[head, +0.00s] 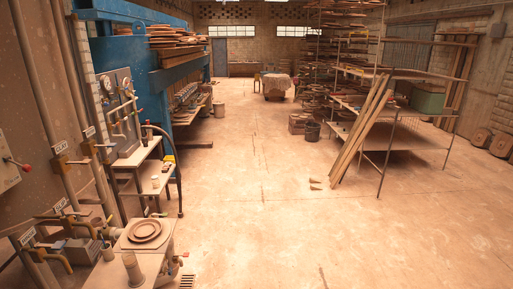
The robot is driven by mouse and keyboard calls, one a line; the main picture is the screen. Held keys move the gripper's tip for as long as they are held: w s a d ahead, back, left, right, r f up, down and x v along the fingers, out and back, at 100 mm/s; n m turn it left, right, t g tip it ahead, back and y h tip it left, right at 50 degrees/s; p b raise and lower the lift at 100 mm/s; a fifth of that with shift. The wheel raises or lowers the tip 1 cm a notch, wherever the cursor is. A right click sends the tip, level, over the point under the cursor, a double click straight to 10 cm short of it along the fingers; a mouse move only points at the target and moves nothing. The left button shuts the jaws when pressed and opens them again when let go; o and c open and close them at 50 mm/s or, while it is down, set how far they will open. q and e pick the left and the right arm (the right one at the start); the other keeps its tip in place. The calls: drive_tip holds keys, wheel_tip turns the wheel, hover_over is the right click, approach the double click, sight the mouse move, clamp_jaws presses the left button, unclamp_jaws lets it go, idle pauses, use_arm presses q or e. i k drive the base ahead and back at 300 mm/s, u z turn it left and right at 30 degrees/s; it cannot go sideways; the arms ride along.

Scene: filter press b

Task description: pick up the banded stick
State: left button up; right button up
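I cannot make out a stick with clear bands anywhere in the head view. Several long wooden planks (358,132) lean against the metal shelving on the right, with their lower ends on the floor; I see no bands on them. Neither of my grippers is in view.
A small table (112,274) with round plates (145,232) and a cylinder (133,268) stands at the front left. Pipes and valves line the left wall near a blue press (112,58). Metal shelving (420,142) stands right. Two small pieces (315,183) lie on the otherwise open middle floor.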

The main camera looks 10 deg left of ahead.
sight(99, 230)
drive_tip(key=z, duration=0.1)
drive_tip(key=i, duration=2)
drive_tip(key=u, duration=0.2)
drive_tip(key=i, duration=1.75)
drive_tip(key=u, duration=1.25)
drive_tip(key=i, duration=0.95)
drive_tip(key=u, duration=1.05)
